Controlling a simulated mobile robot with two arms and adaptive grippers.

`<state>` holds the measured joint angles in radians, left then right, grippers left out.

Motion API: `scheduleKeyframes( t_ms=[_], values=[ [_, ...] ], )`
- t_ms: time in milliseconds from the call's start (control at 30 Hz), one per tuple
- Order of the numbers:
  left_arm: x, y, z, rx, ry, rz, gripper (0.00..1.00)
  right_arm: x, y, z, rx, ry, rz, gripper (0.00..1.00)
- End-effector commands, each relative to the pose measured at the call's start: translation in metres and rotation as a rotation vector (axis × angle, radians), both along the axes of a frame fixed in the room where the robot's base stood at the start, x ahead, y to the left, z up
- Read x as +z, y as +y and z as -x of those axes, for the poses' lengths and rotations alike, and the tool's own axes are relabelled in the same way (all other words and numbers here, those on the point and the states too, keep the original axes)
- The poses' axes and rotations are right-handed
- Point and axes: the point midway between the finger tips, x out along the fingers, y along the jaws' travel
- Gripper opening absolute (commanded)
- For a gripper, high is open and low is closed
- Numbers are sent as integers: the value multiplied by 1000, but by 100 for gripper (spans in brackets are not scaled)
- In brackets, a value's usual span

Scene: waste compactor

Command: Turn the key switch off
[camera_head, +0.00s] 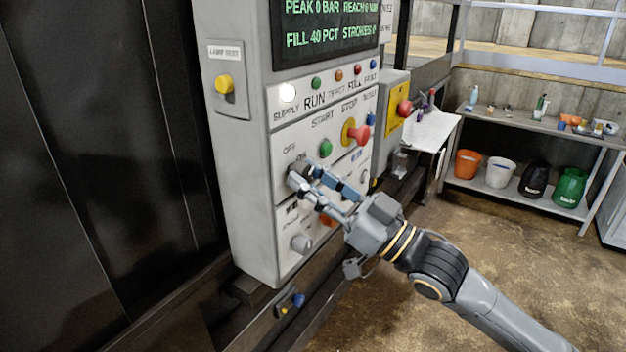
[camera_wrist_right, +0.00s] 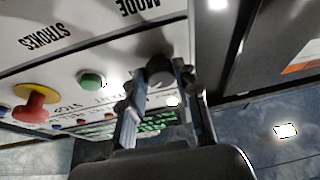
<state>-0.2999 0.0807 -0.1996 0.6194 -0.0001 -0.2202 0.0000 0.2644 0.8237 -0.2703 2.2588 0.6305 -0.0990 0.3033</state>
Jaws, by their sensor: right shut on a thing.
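The key switch (camera_head: 297,176) sits on the grey control panel (camera_head: 240,190) under the OFF and ON labels, mostly hidden by my fingers. My right gripper (camera_head: 310,182) reaches in from the lower right with its fingertips at the switch and is shut on it. Which way the switch is turned cannot be made out. The white SUPPLY lamp (camera_head: 287,92) is bright. My left gripper is not in view.
A green start button (camera_head: 325,148) and a red stop button (camera_head: 359,133) on yellow are close above the gripper. A grey knob (camera_head: 301,243) is below. A shelf (camera_head: 540,128) with buckets stands at the right, with open floor before it.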

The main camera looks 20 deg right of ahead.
Motion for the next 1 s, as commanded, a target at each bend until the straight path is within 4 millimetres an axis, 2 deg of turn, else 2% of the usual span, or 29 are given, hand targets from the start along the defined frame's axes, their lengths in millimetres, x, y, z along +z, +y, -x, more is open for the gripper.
scheduleKeyframes(
  t_ms=[267, 533, 1000],
  values=[
    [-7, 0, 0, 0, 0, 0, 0, -1, -1, -1, 0, -64, 82, 0],
    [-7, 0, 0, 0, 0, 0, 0, 2, -3, -2, -2, -200, 260, 0],
    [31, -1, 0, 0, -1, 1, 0, 9, -5, -4, 0, -465, 597, 0]
  ],
)
